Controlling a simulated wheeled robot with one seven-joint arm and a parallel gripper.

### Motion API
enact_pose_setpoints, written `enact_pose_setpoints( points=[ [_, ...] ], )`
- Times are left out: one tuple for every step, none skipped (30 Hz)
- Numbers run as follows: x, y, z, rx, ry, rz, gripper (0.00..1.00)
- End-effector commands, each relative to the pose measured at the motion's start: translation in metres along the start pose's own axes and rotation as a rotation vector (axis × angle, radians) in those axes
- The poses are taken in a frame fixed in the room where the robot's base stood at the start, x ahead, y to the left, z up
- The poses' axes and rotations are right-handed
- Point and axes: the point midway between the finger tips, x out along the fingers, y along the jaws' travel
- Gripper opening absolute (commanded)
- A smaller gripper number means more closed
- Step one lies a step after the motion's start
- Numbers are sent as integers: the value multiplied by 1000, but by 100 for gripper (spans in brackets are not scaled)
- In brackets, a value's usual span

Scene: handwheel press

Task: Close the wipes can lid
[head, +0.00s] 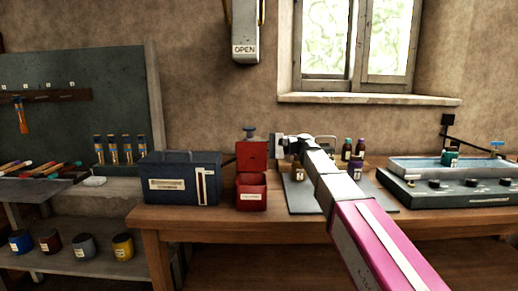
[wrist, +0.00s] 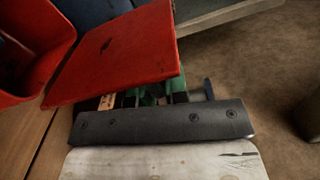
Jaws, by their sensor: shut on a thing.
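The wipes can (head: 251,197) is a red box with a pale label on the table. Its red lid (head: 252,156) stands raised above the can's back, so the can is open. My gripper (head: 277,146) is at the lid's right side and is shut on the lid's edge. In the wrist view the lid (wrist: 125,50) is a flat red panel covering part of my green-padded fingers (wrist: 150,95). The open can (wrist: 30,50) shows at the upper left of that view. The fingertips are partly hidden behind the lid.
A dark blue toolbox (head: 180,178) stands just left of the can. Dark bottles (head: 353,150) stand behind my arm. A tray unit with knobs (head: 450,185) is at the right. An OPEN-labelled box (head: 245,30) hangs on the wall above.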

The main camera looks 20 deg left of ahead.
Motion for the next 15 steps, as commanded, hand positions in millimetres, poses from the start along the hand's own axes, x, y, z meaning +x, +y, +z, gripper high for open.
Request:
enact_pose_setpoints(
  points=[
    [0, -4, 4, -36, -2, -9, 0],
    [0, -5, 6, -63, -2, -9, 0],
    [0, -5, 8, -99, -1, -10, 0],
    [0, -6, 11, -128, -1, -9, 0],
    [0, -6, 14, -157, -1, -10, 0],
    [0, -6, 17, -195, -1, -10, 0],
    [0, -5, 20, -224, -1, -10, 0],
    [0, -5, 23, -253, -1, -10, 0],
    [0, -5, 27, -291, -1, -9, 0],
    [0, -4, 30, -320, -1, -10, 0],
    [0, -4, 33, -348, -1, -9, 0],
    [0, -3, 37, -387, -1, -9, 0],
    [0, -2, 40, -415, -1, -9, 0],
    [0, -2, 42, -444, -1, -9, 0],
    [0, 0, 46, -482, -1, -9, 0]
  ],
)
